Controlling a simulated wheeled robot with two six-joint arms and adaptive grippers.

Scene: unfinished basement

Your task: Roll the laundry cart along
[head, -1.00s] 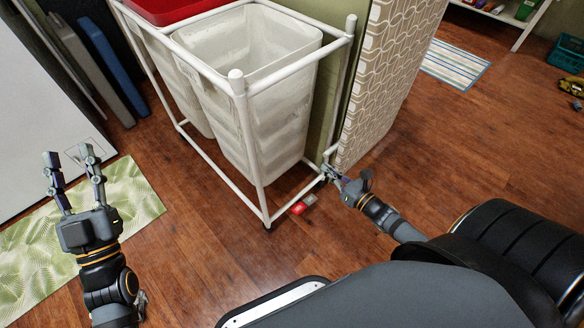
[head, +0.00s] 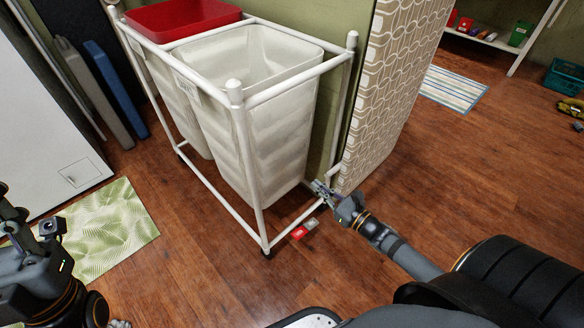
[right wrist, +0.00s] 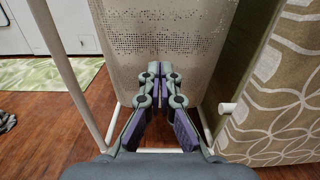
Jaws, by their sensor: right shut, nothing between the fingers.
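The laundry cart (head: 248,165) has a white pipe frame around pale mesh bins, the rear one topped with red. It stands upright on the wood floor at centre left. My right gripper (head: 317,185) is shut and empty. It is low by the cart's right end, close to the rear post and lower rail; contact cannot be told. In the right wrist view, the fingertips (right wrist: 157,72) meet in front of a mesh bin (right wrist: 160,35), with a white post (right wrist: 62,60) to their left. My left gripper (head: 35,265) is cut off at the left edge, away from the cart; its fingers are unclear.
A patterned partition (head: 395,95) stands right of the cart. A red and grey item (head: 300,232) lies by the cart's lower rail. A green leaf mat (head: 105,235) is at left, near a white cabinet (head: 50,120) and a blue panel (head: 115,90). Floor is open at right.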

